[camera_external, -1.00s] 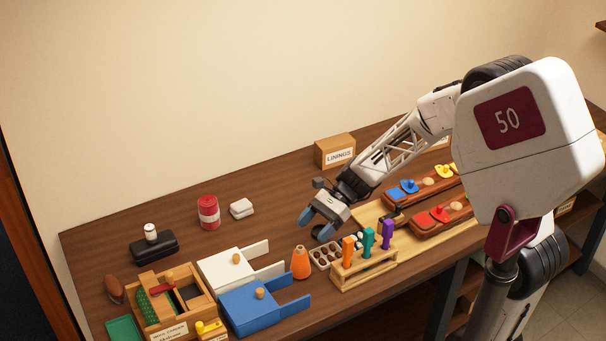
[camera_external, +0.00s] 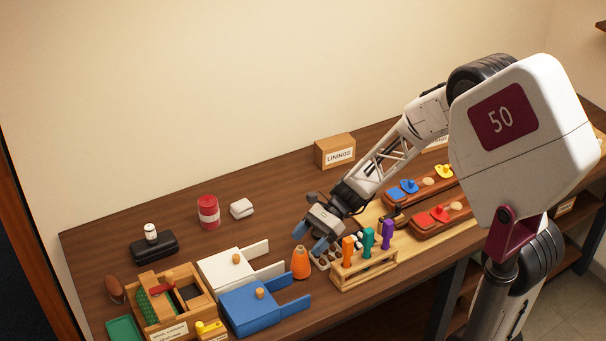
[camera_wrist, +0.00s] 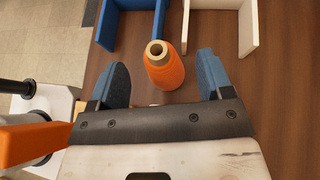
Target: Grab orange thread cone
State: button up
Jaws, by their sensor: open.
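The orange thread cone (camera_external: 301,263) stands upright on the brown table, just right of the white and blue open-sided boxes. In the wrist view the cone (camera_wrist: 164,70) shows its pale hollow top and lies between and a little beyond the two blue fingertips. My gripper (camera_external: 311,238) is open and empty, above and behind the cone in the outside view. In the wrist view my gripper (camera_wrist: 162,78) has a finger on each side of the cone, with a gap on both sides. I cannot tell its exact height above the table.
A wooden rack (camera_external: 365,270) with orange, teal and purple handles stands close right of the cone. The blue box (camera_external: 255,308) and white box (camera_external: 228,272) stand left of it.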

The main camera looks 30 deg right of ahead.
aim_at(299, 253)
jog(key=shift+a+f, duration=0.1)
jog(key=shift+a, duration=0.05)
jog(key=shift+x, duration=2.5)
jog(key=shift+s, duration=0.1)
jog(key=c, duration=1.1)
